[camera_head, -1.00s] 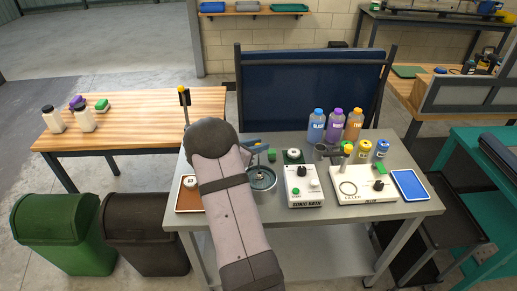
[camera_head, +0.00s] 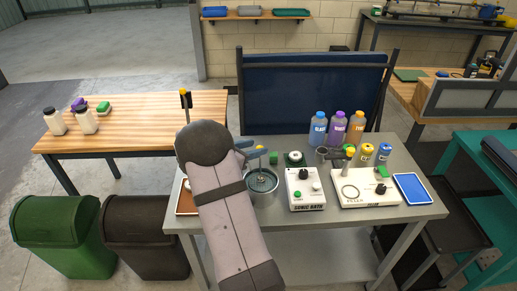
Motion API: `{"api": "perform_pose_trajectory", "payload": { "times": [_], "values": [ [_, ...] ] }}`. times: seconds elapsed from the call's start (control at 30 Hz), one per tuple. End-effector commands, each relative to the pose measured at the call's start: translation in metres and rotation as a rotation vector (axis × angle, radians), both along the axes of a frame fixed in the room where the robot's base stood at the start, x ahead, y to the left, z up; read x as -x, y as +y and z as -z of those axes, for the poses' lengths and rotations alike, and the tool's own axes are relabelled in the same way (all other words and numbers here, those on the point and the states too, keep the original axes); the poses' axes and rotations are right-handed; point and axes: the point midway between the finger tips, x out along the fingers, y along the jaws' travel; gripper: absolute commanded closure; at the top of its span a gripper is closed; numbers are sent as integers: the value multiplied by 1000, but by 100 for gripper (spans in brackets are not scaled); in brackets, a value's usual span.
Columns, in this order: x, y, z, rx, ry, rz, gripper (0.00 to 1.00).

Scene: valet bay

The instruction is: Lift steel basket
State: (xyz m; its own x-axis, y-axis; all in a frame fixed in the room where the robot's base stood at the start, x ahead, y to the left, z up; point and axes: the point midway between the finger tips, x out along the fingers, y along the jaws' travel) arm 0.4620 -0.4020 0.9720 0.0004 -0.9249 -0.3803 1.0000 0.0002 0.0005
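A round steel tub (camera_head: 274,196) stands left of the white sonic bath control box on the grey bench. Inside it a round, metallic, basket-like part (camera_head: 262,183) shows, with a thin upright rod topped by a yellow knob (camera_head: 260,148). My gripper (camera_head: 252,147) is above the tub's back left, its blue-grey fingers just left of the yellow knob. My arm hides the rest of the gripper and the tub's left edge. I cannot tell whether the fingers touch the rod or how far apart they are.
The control box (camera_head: 305,190) stands close right of the tub. A brown tray (camera_head: 187,203) lies left of my arm, partly hidden. A dark blue panel (camera_head: 310,95) rises behind.

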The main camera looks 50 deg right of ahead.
Motion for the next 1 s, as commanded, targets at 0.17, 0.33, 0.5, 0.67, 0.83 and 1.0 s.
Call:
{"api": "perform_pose_trajectory", "payload": {
  "times": [0.17,0.33,0.5,0.67,0.83,1.0],
  "values": [
    [-1,22,-8,1,-3,-2,60],
    [0,34,-14,0,-1,-1,60],
    [0,36,-15,1,-1,0,60],
    [0,36,-15,1,-1,0,60],
    [0,36,-15,-1,-3,1,60],
    [10,51,-12,-55,-54,42,60]
  ]
}}
